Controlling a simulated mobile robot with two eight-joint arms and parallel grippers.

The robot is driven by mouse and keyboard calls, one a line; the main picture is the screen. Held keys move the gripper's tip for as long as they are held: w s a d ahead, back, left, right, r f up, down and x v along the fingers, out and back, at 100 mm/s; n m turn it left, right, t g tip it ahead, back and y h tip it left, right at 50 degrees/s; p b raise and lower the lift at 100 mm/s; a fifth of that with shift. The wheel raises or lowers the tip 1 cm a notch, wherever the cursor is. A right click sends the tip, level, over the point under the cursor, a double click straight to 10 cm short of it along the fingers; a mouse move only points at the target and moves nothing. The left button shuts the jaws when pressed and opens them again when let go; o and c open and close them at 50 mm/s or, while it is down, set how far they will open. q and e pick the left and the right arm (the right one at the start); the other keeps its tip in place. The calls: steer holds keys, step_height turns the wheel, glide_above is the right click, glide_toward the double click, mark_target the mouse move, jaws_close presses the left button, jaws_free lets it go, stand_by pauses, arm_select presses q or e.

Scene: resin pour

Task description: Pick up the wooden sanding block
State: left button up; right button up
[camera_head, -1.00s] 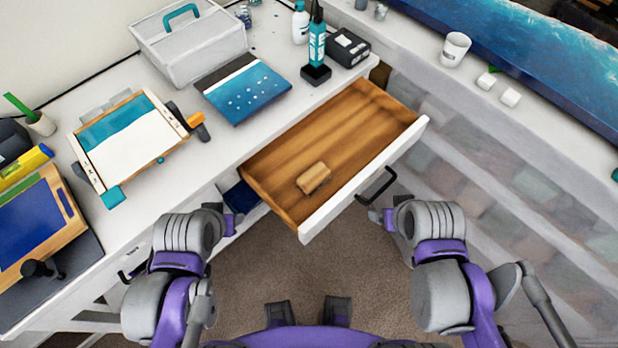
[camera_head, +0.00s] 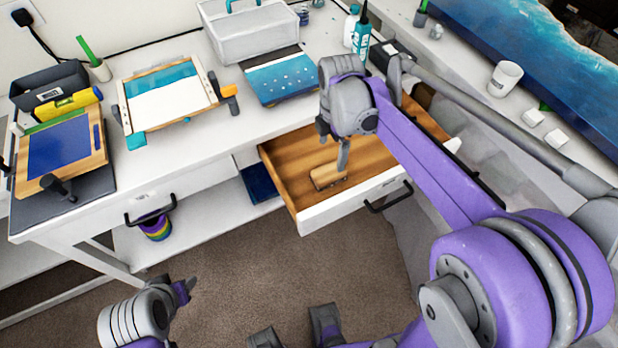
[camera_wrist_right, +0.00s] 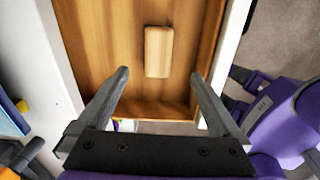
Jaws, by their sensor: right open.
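The wooden sanding block (camera_head: 325,177) is a small light-brown block lying on the floor of the open wooden drawer (camera_head: 292,185). In the right wrist view the block (camera_wrist_right: 158,52) lies lengthwise, ahead of and between the lines of my fingers. My right gripper (camera_head: 342,160) is over the drawer, close above the block, and a finger covers a little of it in the head view. In the wrist view the right gripper (camera_wrist_right: 160,75) is open with nothing between its fingers. My left gripper (camera_head: 184,292) is low at the left, away from the desk, its jaws unclear.
The drawer's white front (camera_head: 350,203) with a black handle and its wooden side walls surround the block. Above it on the desk are a blue-and-white panel (camera_head: 278,80), a white case (camera_head: 250,35) and a teal bottle (camera_head: 361,45). My right arm hides the drawer's right part.

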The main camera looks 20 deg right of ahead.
mark_target(327, 171)
steer(key=shift+w+a+f+n, duration=0.1)
steer(key=shift+w+f+n, duration=0.15)
steer(key=shift+n, duration=0.05)
step_height(327, 171, down, 10)
steer(key=shift+a+f+b, duration=0.15)
steer(key=shift+f+b, duration=0.05)
steer(key=shift+b, duration=0.3)
steer(key=c, duration=1.4)
steer(key=shift+c, duration=0.2)
step_height(327, 171, up, 10)
steer(key=shift+r+p, duration=0.1)
steer(key=shift+p, duration=0.45)
steer(key=o, duration=0.8)
steer(key=c, duration=0.6)
